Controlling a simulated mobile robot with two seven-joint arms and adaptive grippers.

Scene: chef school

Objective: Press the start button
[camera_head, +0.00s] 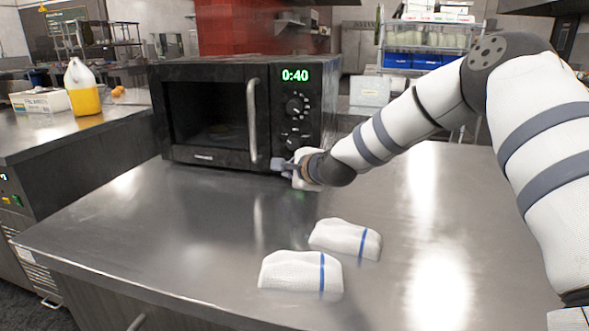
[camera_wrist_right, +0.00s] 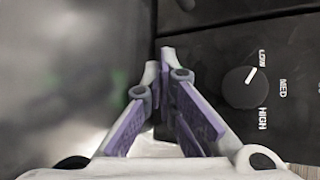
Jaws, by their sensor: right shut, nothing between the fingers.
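The black microwave (camera_head: 212,66) stands on the steel counter with its door shut. Its green display (camera_head: 295,75) reads 0:40, with dark knobs below it. My right gripper (camera_head: 282,164) is shut and empty, at the bottom of the control panel. In the right wrist view its closed fingertips (camera_wrist_right: 165,60) lie near the panel's lower edge, beside a knob (camera_wrist_right: 245,87) marked LOW, MED, HIGH. I cannot tell whether the fingertips touch the panel. No start button can be made out; the gripper covers the panel's lowest part. My left gripper is out of view.
Two folded white cloths with blue stripes, a nearer one (camera_head: 290,271) and a farther one (camera_head: 343,238), lie on the steel counter (camera_head: 150,240). The counter left of them is clear.

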